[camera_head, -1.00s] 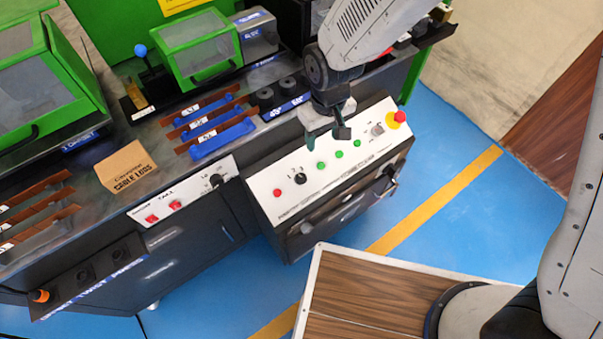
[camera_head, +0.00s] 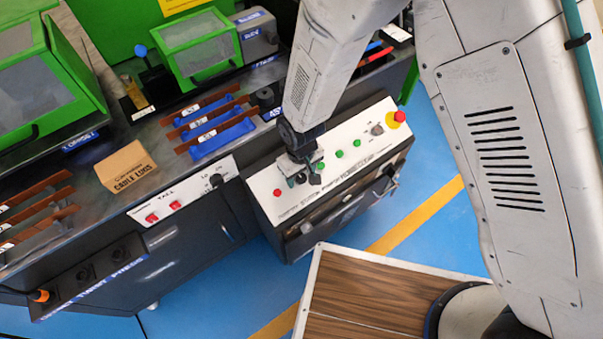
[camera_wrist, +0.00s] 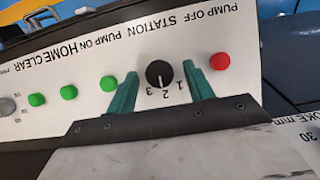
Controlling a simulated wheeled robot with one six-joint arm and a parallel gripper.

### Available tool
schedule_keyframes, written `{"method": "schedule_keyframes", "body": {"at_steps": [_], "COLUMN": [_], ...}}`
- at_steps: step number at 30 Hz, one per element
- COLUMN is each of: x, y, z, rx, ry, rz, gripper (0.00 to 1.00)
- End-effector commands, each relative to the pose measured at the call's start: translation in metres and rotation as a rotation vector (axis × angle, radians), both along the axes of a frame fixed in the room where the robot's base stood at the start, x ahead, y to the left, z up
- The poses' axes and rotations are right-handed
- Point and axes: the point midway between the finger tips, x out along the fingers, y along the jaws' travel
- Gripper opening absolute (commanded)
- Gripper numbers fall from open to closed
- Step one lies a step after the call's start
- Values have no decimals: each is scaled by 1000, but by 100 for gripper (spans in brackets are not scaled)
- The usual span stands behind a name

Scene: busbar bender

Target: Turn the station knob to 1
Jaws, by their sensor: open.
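The station knob (camera_wrist: 159,73) is a round black knob with a white pointer line on the white control panel. In the wrist view its pointer faces the printed 2, between the 1 and the 3. My gripper (camera_wrist: 160,70) is open, its two green fingers on either side of the knob with a visible gap at each side. I cannot tell how far above the panel the fingertips are. In the head view my gripper (camera_head: 308,180) is over the left part of the panel and hides the knob.
The white control panel (camera_head: 262,184) also has a red button (camera_wrist: 219,61) beside the knob and several green buttons (camera_wrist: 108,83). A red emergency stop (camera_head: 397,117) on yellow is at its right end. A cardboard box (camera_head: 126,167) stands on the bench to the left.

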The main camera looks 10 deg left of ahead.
Motion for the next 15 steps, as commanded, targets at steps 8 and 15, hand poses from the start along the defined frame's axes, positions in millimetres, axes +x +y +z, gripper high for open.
{"method": "schedule_keyframes", "body": {"at_steps": [8, 15], "x": [0, 0], "y": [0, 0], "z": [0, 0], "rx": [0, 0], "ry": [0, 0], "rz": [0, 1], "gripper": [35, 7]}}
